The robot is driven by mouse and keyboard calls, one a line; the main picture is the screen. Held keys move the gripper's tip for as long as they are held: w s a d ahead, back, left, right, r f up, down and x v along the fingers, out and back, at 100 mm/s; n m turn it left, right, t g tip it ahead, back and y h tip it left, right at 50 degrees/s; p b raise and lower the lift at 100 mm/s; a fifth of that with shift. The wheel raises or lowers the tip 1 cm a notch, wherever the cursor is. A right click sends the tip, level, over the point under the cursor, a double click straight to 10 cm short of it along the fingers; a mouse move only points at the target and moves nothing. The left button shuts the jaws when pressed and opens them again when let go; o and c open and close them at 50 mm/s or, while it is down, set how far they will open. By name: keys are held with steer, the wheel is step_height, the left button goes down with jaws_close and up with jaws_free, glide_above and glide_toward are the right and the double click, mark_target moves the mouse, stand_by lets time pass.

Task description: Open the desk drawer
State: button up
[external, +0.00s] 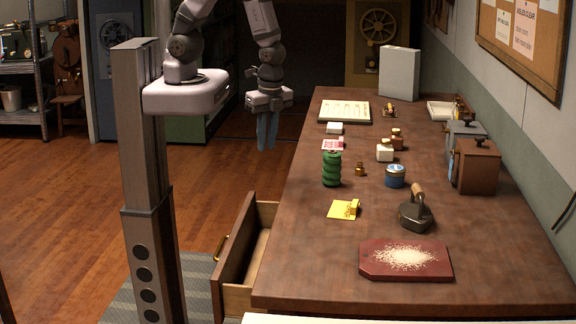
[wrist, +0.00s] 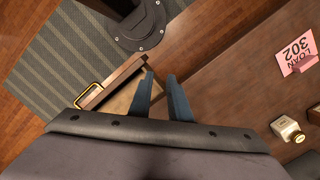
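The desk drawer (external: 243,262) is pulled out from the left side of the wooden desk, with its inside partly visible. Its brass handle (external: 222,246) is on the drawer's left-facing front. In the wrist view the drawer front (wrist: 118,80) and the handle (wrist: 89,96) show left of my fingers. My gripper (external: 266,146) hangs with blue fingers pointing down, above and beyond the drawer, left of the desk edge. In the wrist view my gripper (wrist: 160,76) has a gap between its fingers with nothing held. It is apart from the handle.

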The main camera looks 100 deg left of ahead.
step_height(320, 180, up, 8)
steer(key=s+a+n+t+h+b, duration=0.1)
steer(key=n+b, duration=0.1)
steer(key=n, duration=0.7)
steer(key=shift+s+a+n, duration=0.2)
steer(key=shift+a+n, duration=0.1)
jaws_close()
steer(key=w+d+f+g+b, duration=0.2)
steer(key=d+f+b, duration=0.2)
steer(key=f+b, duration=0.3)
steer(key=w+d+f+g+b, duration=0.2)
steer(key=d+f+b, duration=0.2)
steer(key=f+b, duration=0.4)
step_height(320, 180, down, 3)
steer(key=shift+w+d+r, duration=0.1)
steer(key=shift+w+d, duration=0.15)
steer(key=shift+d, duration=0.1)
